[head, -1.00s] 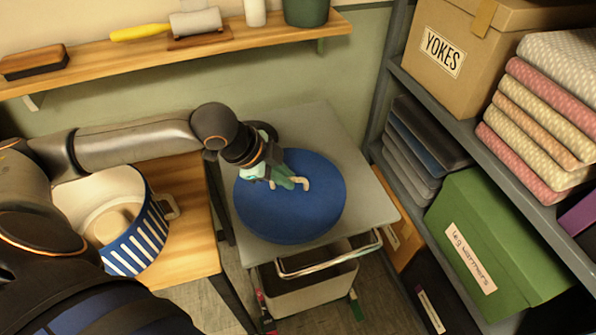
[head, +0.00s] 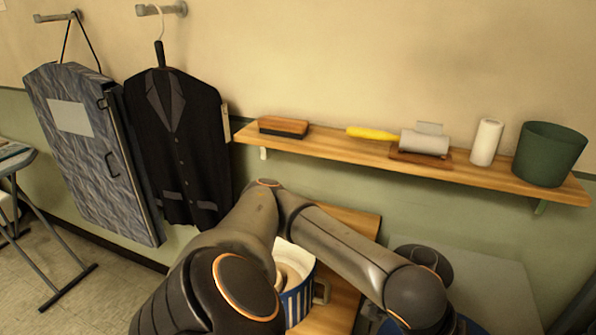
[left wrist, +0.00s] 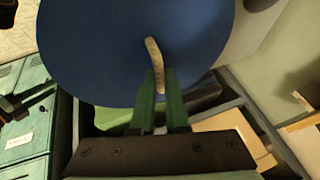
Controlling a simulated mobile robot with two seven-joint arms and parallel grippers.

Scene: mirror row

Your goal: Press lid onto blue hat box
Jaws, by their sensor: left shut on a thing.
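A round blue lid (left wrist: 90,45) with a curved tan handle (left wrist: 153,52) fills the upper left wrist view. My left gripper (left wrist: 160,80) has its green fingers shut on that handle. In the head view only slivers of the blue lid (head: 466,325) show at the bottom edge, behind my left arm, and the gripper is hidden there. I cannot tell whether the lid rests on the trolley. A round blue-and-white striped box (head: 297,303) stands open-topped on the wooden table, partly hidden by my arm, with something pale inside. My right gripper is not in view.
The wooden table (head: 345,221) is left of the grey trolley top (head: 490,290). A wall shelf (head: 340,148) above holds a brush, a lint roller, a white cylinder and a green bin (head: 549,153). A dark jacket (head: 180,145) and a garment bag (head: 92,150) hang at left.

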